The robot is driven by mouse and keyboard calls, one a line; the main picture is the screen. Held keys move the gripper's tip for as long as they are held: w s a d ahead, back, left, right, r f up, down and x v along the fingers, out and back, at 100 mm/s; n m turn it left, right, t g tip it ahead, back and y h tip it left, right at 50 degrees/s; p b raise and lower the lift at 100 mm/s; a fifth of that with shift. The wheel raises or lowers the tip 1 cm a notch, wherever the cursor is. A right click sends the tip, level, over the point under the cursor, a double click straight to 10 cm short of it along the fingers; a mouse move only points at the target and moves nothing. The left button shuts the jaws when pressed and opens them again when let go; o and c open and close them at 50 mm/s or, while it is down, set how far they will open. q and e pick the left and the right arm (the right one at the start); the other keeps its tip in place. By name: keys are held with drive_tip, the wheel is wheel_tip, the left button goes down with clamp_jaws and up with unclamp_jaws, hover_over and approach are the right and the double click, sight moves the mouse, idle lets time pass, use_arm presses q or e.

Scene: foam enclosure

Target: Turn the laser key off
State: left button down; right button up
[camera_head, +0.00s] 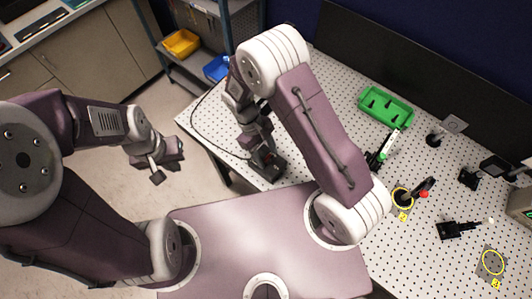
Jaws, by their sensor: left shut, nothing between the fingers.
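My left gripper (157,173) hangs over the floor left of the pegboard table, well away from the things on it. It is shut and empty. My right arm bends over the table, and my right gripper (262,158) points down near the table's left front edge. A small dark box (274,169) with a bit of red sits right at that gripper, and a black cable curves over the table toward it. The gripper and wrist cover part of the box. I cannot make out a key, nor whether the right fingers touch anything or are open.
The white pegboard table (325,78) carries a green tray (386,107), a black mount with a red part (423,188), another black mount (458,230) and yellow ring marks (493,262). A black panel (400,65) closes the back. Yellow (181,43) and blue bins (217,68) stand on a rack behind.

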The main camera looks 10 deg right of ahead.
drive_tip(key=b+v, duration=0.2)
drive_tip(key=v, duration=0.7)
